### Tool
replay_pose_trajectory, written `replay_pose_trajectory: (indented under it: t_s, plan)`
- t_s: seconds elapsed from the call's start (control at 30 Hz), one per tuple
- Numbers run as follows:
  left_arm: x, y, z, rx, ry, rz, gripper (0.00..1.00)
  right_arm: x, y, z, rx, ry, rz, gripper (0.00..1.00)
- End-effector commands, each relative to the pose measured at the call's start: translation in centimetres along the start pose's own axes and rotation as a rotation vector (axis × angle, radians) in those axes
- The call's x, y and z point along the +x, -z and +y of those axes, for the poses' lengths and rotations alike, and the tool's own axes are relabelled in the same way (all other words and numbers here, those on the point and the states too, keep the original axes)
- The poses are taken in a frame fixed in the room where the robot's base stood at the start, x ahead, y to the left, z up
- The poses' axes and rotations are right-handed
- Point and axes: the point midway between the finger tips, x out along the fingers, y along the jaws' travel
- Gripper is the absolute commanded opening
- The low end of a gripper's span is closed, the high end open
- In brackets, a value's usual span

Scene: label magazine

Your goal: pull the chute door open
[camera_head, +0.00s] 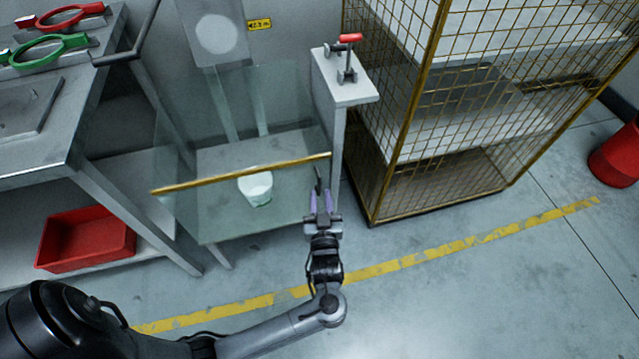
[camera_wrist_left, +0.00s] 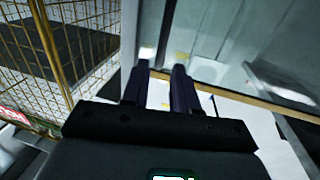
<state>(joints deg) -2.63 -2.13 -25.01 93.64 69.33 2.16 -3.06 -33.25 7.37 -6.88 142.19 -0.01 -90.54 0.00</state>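The chute door appears to be a clear glass panel (camera_head: 225,215) on the front of the chute stand, with a brass-coloured bar (camera_head: 240,175) along its upper edge. A white and green cup (camera_head: 256,187) shows through the glass. My left gripper (camera_head: 320,196) is at the bar's right end, in front of the stand's right post. In the left wrist view its two dark fingers (camera_wrist_left: 160,80) are parted, with the bar (camera_wrist_left: 245,95) running past their tips. I cannot tell whether they touch it. I see nothing held. My right gripper is not in view.
A yellow mesh cage (camera_head: 440,110) stands close on the right. A red-handled clamp (camera_head: 348,55) sits on the post's top plate (camera_head: 345,92). A metal bench (camera_head: 70,150) with a red bin (camera_head: 85,238) below stands left. The floor (camera_head: 470,310) in front is clear.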

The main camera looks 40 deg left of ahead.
Motion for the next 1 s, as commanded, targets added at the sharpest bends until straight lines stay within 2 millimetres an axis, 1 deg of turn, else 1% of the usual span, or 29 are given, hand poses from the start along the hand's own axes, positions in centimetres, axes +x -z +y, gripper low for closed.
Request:
replay_pose_trajectory:
  t_s: [0.03,0.2,0.4,0.6,0.83,1.0]
  plan:
    - [1.0,-0.2,0.0,0.001,0.0,0.003,0.29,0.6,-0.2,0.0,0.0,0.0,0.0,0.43]
    - [3.5,-0.2,0.0,0.0,-0.001,0.002,0.29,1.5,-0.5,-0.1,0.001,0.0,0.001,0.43]
    - [5.4,-0.2,0.0,0.001,-0.002,0.0,0.29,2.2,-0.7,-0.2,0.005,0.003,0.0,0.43]
    - [6.0,-0.1,0.0,0.0,-0.002,-0.002,0.29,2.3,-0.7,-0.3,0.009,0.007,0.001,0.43]
    - [6.1,-0.1,0.0,0.0,-0.002,-0.002,0.29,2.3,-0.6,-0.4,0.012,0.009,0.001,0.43]
    - [6.0,-0.1,0.0,0.0,-0.002,-0.002,0.03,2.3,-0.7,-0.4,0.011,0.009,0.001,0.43]
